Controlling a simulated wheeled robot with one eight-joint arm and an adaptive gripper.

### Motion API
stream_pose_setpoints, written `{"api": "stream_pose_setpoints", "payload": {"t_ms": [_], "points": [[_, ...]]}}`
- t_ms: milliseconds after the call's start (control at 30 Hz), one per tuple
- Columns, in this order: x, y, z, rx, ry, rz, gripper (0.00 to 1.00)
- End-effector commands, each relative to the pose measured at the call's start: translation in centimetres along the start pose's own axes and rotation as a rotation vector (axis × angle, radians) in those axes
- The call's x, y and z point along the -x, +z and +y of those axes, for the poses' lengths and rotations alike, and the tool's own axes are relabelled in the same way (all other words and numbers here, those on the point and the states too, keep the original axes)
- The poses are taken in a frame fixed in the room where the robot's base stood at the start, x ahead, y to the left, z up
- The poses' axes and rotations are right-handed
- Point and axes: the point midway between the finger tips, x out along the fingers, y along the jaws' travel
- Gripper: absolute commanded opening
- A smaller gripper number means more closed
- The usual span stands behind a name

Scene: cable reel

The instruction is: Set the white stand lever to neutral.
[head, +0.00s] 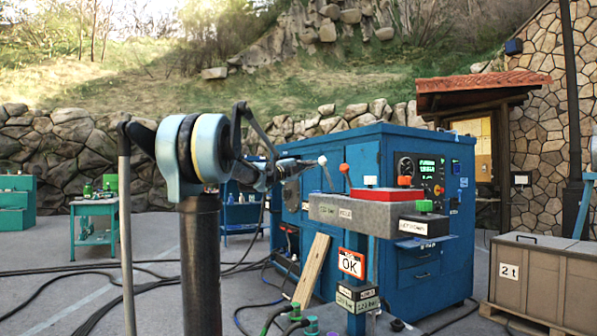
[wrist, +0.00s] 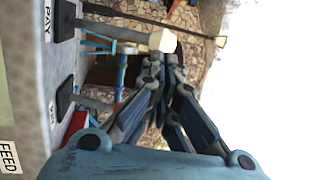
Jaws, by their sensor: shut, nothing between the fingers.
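The white lever knob (head: 322,160) sits on a thin shaft at the left end of a grey stand panel (head: 330,210). In the head view the shaft leans a little left at its top. The wrist view shows the white knob (wrist: 162,40) on a grey shaft rising from a dark slot by a "PAY" label. My gripper (head: 303,164) is shut and empty, just left of the knob in the head view. In the wrist view my gripper's fingertips (wrist: 167,62) come up close to the knob; I cannot tell whether they touch it.
A red-knobbed lever (head: 344,168) stands just right of the white one. Beyond are a red box (head: 388,194), a green knob (head: 424,206) and a blue machine cabinet (head: 355,150). Cables (head: 60,272) cross the floor.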

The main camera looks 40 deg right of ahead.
Motion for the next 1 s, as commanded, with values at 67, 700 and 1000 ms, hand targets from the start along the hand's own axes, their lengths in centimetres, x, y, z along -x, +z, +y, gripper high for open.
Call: {"api": "stream_pose_setpoints", "payload": {"t_ms": [67,700,1000], "points": [[-1.4,-0.1,0.0,0.001,-0.001,0.002,0.00],[-4.3,0.0,0.0,0.000,-0.001,-0.001,0.00],[-6.5,-1.7,0.1,0.000,0.036,0.026,0.00]]}}
